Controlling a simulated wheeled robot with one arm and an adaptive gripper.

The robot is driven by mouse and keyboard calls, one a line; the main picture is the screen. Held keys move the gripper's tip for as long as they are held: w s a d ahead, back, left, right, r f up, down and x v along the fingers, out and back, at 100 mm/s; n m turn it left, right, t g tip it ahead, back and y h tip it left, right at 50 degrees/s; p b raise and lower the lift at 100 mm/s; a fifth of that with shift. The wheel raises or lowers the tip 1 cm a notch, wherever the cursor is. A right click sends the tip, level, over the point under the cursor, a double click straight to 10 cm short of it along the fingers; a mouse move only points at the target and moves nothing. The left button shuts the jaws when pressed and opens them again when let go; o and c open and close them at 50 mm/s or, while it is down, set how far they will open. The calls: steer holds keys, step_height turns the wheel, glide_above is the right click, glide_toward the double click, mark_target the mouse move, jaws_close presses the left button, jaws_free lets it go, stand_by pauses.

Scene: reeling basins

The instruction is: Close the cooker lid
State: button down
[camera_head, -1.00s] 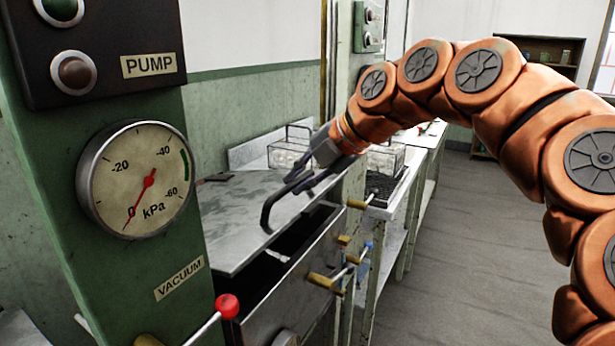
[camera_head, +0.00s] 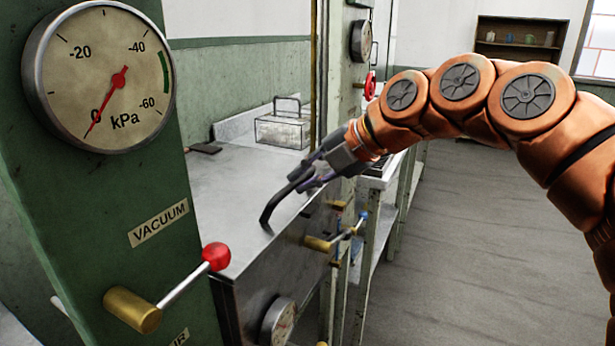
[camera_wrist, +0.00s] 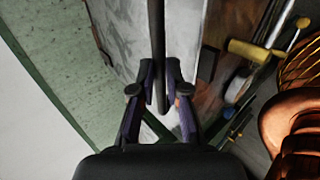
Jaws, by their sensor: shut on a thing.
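The cooker (camera_head: 250,285) is a grey metal box behind the green panel. Its flat metal lid (camera_head: 225,190) lies level on the box, and no gap shows along the visible front edge. A dark bent handle (camera_head: 268,214) rises at the lid's front edge. My gripper (camera_head: 303,180) is shut on this handle from the right. In the wrist view the handle (camera_wrist: 157,35) runs as a dark bar between the fingers of my gripper (camera_wrist: 160,92). The lid's far edge shows no clear detail.
A green panel with a vacuum gauge (camera_head: 100,80) and a red-knobbed lever (camera_head: 216,256) stands close at left. Brass valves (camera_head: 318,243) stick out from the cooker's front right. A wire basket (camera_head: 282,130) sits behind the lid. Open floor (camera_head: 470,240) lies at right.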

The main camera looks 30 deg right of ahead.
steer(key=shift+s+f, duration=0.15)
steer(key=shift+f, duration=0.6)
steer(key=c, duration=1.4)
jaws_free()
steer(key=shift+f, duration=0.1)
steer(key=shift+o, duration=1.1)
steer(key=shift+r, duration=0.25)
steer(key=shift+r, duration=0.2)
step_height(320, 180, up, 10)
steer(key=shift+f, duration=0.1)
